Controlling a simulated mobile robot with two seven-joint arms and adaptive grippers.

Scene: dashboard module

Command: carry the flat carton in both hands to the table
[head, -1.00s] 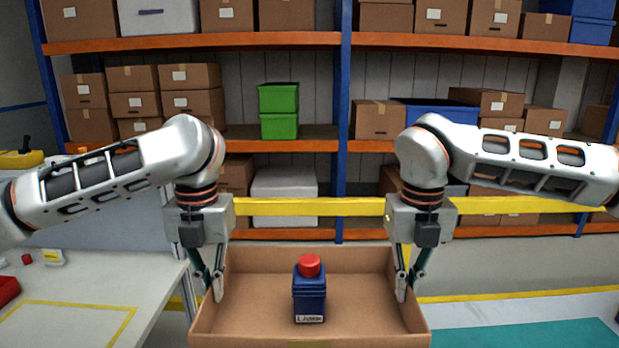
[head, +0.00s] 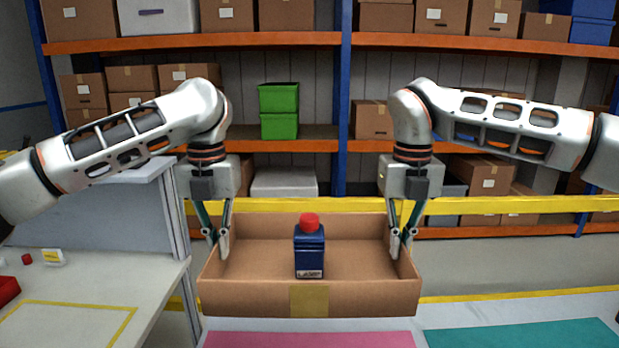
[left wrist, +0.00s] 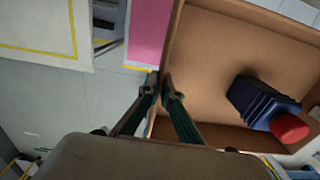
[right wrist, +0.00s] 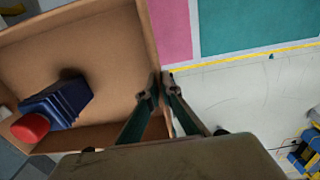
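The flat open carton (head: 350,297) hangs level between my two grippers in the head view, clear of the floor. A dark blue bottle with a red cap (head: 309,252) stands upright inside it near the middle. My left gripper (head: 217,250) is shut on the carton's left wall, one finger inside and one outside. My right gripper (head: 401,250) is shut on the right wall the same way. The left wrist view shows the fingers (left wrist: 163,90) pinching the wall's rim, and the right wrist view shows the other fingers (right wrist: 158,90) on the opposite rim.
A light table (head: 70,300) with a yellow taped outline (head: 125,318) stands at the left. Pink (head: 310,339) and teal (head: 520,336) mats lie in front, below the carton. Shelves with boxes and a yellow rail (head: 480,206) stand behind.

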